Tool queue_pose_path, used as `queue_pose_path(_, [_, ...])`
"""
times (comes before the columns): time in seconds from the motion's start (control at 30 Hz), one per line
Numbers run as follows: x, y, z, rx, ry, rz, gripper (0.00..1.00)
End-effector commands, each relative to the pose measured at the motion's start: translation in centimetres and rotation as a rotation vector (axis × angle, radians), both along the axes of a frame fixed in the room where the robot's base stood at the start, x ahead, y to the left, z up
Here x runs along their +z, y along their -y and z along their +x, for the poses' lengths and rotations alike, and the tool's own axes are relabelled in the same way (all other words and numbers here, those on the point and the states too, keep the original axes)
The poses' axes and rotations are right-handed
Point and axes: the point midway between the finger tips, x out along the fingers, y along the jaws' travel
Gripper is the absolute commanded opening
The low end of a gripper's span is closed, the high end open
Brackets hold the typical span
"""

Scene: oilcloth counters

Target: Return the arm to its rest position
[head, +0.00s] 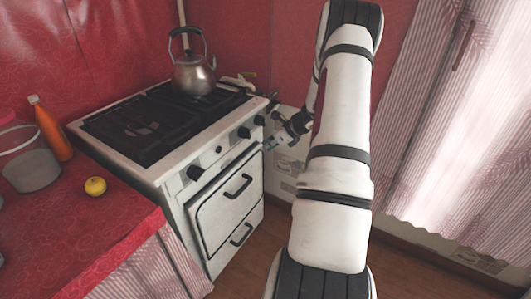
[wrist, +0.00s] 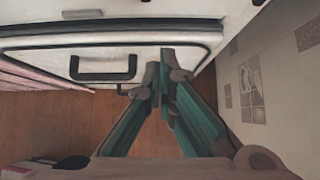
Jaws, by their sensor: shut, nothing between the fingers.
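My arm (head: 335,130) is stretched out in the middle of the head view, with its white links rising in front of me. My gripper (head: 275,140) is beside the right front corner of the stove (head: 185,178), partly hidden behind the arm. In the wrist view my gripper (wrist: 157,82) is shut and empty. Its fingertips point toward the stove's front, just right of the black oven handle (wrist: 104,75). I cannot tell whether they touch the stove.
A metal kettle (head: 194,75) stands on the stove top. A striped curtain (head: 450,120) hangs at right. Wooden floor (head: 245,255) shows in front of the stove.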

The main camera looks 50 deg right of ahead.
Motion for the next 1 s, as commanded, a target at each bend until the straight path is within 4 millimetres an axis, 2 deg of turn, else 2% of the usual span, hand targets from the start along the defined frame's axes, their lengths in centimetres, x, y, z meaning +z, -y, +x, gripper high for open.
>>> queue_pose_path(0.1, [0.8, 0.0, -0.2, 0.001, -0.001, -0.001, 0.00])
queue_pose_path(0.43, [1.3, -0.2, -0.2, 0.009, -0.002, -0.005, 0.00])
queue_pose_path(0.57, [4.0, -2.3, 1.0, 0.108, -0.002, -0.056, 0.00])
queue_pose_path(0.67, [8.1, -6.0, 2.5, 0.270, -0.004, -0.142, 0.00])
queue_pose_path(0.8, [14.6, -13.1, 3.7, 0.563, -0.005, -0.294, 0.00])
queue_pose_path(1.0, [22.5, -23.2, 2.5, 0.973, 0.001, -0.513, 0.00])
